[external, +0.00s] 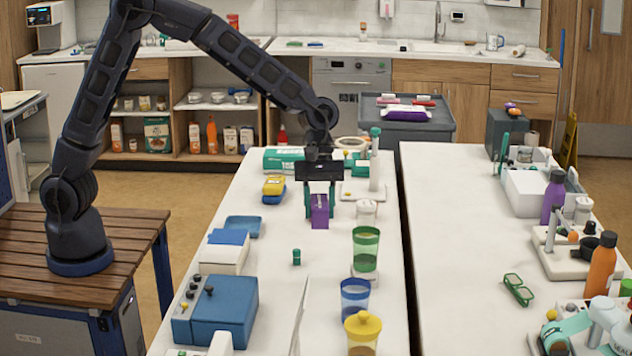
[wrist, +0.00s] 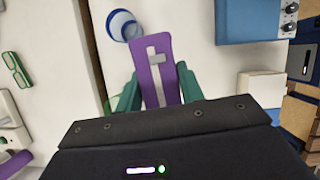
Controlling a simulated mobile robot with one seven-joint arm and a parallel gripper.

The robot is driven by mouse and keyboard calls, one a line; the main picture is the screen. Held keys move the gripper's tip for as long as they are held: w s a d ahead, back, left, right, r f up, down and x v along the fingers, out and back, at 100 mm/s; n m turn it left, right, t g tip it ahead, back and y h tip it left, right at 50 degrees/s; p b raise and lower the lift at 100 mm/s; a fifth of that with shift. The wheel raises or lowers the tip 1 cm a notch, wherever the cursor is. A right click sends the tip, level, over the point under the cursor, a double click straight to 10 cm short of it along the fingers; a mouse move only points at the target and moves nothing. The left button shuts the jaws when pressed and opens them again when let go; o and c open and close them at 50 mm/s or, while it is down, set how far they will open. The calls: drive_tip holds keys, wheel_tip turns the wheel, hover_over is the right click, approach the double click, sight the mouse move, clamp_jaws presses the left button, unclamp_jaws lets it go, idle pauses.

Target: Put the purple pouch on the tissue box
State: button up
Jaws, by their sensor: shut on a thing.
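The purple pouch (external: 320,212) hangs upright between the two green fingers of my gripper (external: 320,203), over the middle of the near white counter. In the wrist view, the purple pouch (wrist: 160,72) shows a pale stripe and a grey patch, with the green fingers of my gripper (wrist: 158,88) shut on its sides. Its exact height above the counter is unclear. A white box with a blue top (external: 222,257) stands to the left and nearer the camera. A green-and-white carton (external: 283,158) lies behind my gripper. I cannot tell which is the tissue box.
A blue device (external: 216,308) stands at the near left. A dark gap separates the right counter (external: 450,240).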

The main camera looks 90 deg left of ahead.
drive_tip(key=w+a+r+n+t, duration=0.1)
drive_tip(key=w+a+n, duration=0.25)
drive_tip(key=a, duration=0.85)
drive_tip(key=w+a+r+n+t, duration=0.15)
drive_tip(key=w+a, duration=0.25)
drive_tip(key=a, duration=0.8)
drive_tip(key=a+r+n+y, duration=0.15)
drive_tip(key=a+n, duration=0.25)
drive_tip(key=a, duration=1.8)
wheel_tip(320, 180, up, 2)
drive_tip(key=r+n+t+y, duration=0.1)
drive_tip(key=n+t+y, duration=0.15)
drive_tip(key=n, duration=0.55)
hover_over(300, 151)
drive_tip(key=s, duration=0.2)
drive_tip(key=g, duration=0.1)
drive_tip(key=f, duration=2)
drive_tip(key=shift+d+f, duration=0.15)
drive_tip(key=shift+d, duration=0.05)
drive_tip(key=shift+w+f, duration=0.1)
drive_tip(key=shift+f, duration=0.05)
drive_tip(key=o, duration=1)
